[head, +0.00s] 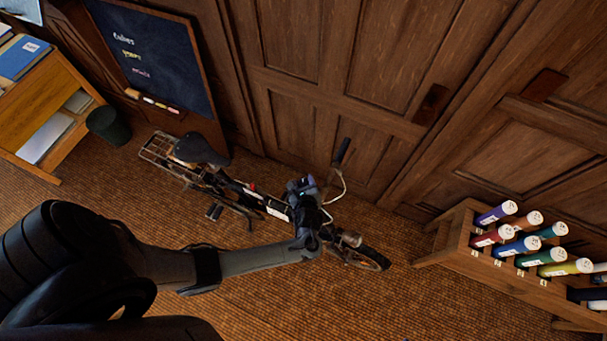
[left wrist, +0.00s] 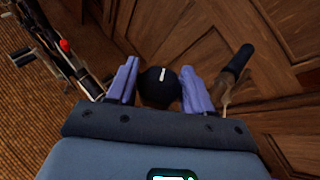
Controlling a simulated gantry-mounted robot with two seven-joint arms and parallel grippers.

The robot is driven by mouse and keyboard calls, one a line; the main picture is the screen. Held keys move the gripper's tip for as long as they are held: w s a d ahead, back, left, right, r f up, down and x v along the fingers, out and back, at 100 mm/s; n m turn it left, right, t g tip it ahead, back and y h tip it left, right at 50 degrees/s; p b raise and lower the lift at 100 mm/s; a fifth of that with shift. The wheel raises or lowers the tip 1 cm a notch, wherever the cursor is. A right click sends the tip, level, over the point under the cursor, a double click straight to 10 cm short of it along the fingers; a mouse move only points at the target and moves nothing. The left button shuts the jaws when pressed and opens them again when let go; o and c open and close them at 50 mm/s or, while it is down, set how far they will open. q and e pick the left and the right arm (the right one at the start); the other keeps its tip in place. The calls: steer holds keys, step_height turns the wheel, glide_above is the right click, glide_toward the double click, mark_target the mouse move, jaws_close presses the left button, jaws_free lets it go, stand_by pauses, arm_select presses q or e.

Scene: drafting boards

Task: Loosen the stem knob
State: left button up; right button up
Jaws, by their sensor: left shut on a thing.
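A small bicycle (head: 278,209) stands on the woven floor in front of the wood panelling, with its saddle (head: 196,149) to the left and its front wheel to the right. My left gripper (head: 307,196) is at its handlebar stem. In the left wrist view my left gripper (left wrist: 159,90) has its two purple fingers on either side of a round black stem knob (left wrist: 159,86) with a white mark on top, and is shut on it. One handlebar grip (left wrist: 238,62) shows to the right of the fingers. My right gripper is not in view.
A wooden rack (head: 452,243) with several coloured tubes stands at the right. A chalkboard (head: 152,52) leans on the wall behind the bicycle. A dark bin (head: 108,125) and a wooden cabinet (head: 50,95) are at the left. The floor in front is clear.

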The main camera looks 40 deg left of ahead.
arm_select(q)
steer(key=shift+w+r+n+g+p, duration=0.1)
steer(key=shift+n+g+p, duration=0.4)
steer(key=shift+g, duration=0.1)
steer(key=o, duration=1)
steer(key=shift+c, duration=0.2)
steer(key=p+v, duration=0.1)
steer(key=v, duration=0.9)
steer(key=shift+s+d, duration=0.2)
steer(key=shift+d, duration=0.2)
